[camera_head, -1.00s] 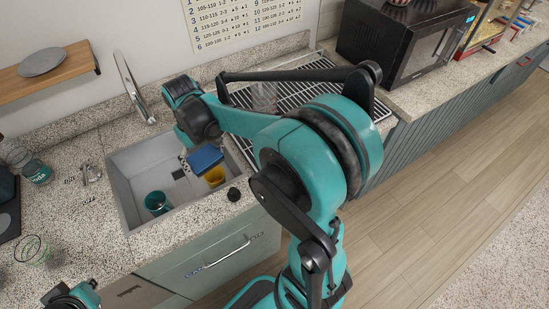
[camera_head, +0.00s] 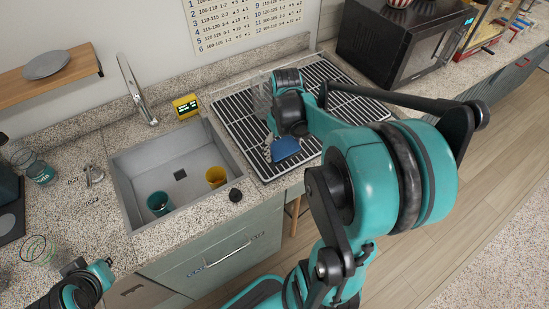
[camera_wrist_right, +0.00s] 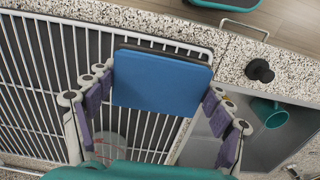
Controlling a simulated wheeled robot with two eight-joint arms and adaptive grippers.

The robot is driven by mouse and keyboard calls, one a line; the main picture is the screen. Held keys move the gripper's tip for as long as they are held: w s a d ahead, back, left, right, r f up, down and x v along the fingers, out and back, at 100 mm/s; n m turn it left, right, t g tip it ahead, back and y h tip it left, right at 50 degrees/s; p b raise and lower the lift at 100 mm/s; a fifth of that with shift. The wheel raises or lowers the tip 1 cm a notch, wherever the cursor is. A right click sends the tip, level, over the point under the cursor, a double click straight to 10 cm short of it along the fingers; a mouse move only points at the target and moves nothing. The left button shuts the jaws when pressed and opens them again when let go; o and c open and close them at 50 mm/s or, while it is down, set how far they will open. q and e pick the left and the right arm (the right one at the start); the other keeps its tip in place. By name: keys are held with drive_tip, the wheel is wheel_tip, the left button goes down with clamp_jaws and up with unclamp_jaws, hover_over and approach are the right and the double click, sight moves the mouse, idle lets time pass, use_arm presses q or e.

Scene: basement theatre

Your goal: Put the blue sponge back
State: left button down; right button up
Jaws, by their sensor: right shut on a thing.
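The blue sponge (camera_head: 286,149) is in my right gripper (camera_head: 280,141), over the front left part of the black drying rack with its white rim (camera_head: 348,83). In the right wrist view the sponge (camera_wrist_right: 162,84) sits between the two sets of fingers of the right gripper (camera_wrist_right: 160,108), a flat blue slab with a dark far edge. I cannot tell whether it touches the rack wires. My left gripper (camera_head: 88,272) is low at the left, near the counter's front edge; its fingers are not clear.
The sink (camera_head: 152,160) holds a teal cup (camera_head: 160,204) and a yellow cup (camera_head: 216,177). A small yellow-and-dark box (camera_head: 186,105) stands behind it. A black knob (camera_head: 235,195) is on the front ledge. A clear glass (camera_head: 261,97) stands on the rack.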

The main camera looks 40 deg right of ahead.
sight(275, 142)
drive_tip(key=w+f, duration=0.1)
drive_tip(key=w+a+f, duration=0.1)
drive_tip(key=w, duration=0.1)
drive_tip(key=shift+b, duration=0.3)
wheel_tip(275, 142, down, 4)
drive_tip(key=shift+f+b, duration=0.1)
drive_tip(key=shift+b, duration=0.8)
drive_tip(key=o, duration=1.1)
